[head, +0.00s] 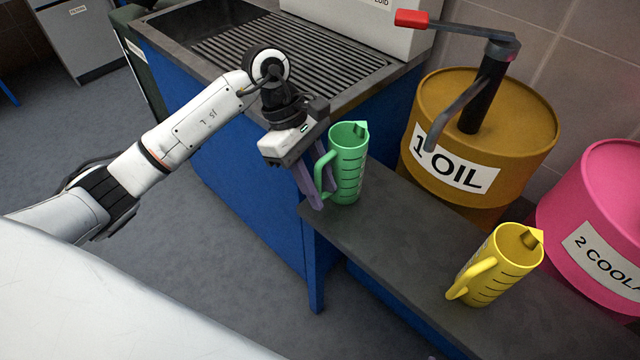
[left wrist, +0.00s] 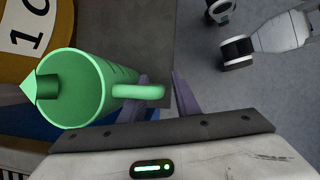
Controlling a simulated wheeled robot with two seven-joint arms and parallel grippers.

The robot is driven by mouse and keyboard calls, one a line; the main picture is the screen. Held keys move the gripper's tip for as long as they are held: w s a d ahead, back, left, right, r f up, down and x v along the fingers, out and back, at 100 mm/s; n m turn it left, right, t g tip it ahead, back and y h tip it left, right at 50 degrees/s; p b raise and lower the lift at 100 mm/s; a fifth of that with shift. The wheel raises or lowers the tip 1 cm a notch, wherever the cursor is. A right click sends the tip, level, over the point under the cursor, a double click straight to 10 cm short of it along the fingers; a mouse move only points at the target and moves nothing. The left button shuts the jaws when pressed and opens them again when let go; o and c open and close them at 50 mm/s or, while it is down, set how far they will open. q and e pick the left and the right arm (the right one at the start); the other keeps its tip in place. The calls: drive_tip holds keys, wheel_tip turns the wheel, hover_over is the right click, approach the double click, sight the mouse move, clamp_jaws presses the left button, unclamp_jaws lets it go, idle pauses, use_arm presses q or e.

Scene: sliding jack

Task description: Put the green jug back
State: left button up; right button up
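The green jug (head: 348,165) stands upright on the left end of the dark bench top (head: 385,215), its handle facing left toward my left gripper. My left gripper (head: 318,187) is at the handle, its purple fingers pointing down. In the left wrist view, the jug (left wrist: 85,88) shows its open mouth, and its handle reaches toward the gap between the fingers (left wrist: 162,92). The fingers look apart; I cannot tell whether either touches the handle. The inside of the jug looks empty. My right gripper is not seen.
A yellow jug (head: 497,268) stands further right on the bench. Behind are the oil drum (head: 540,120) with a hand pump (head: 485,90) and a pink coolant drum (head: 600,200). A blue-sided sink unit with a ribbed tray (head: 265,50) is behind the gripper. Open floor lies in front.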

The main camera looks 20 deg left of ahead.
use_arm(q)
drive_tip(key=shift+r, duration=0.2)
drive_tip(key=shift+w+a+r, duration=0.1)
drive_tip(key=shift+a+r, duration=0.05)
drive_tip(key=shift+r, duration=0.2)
drive_tip(key=v, duration=1.1)
drive_tip(key=shift+r, duration=0.1)
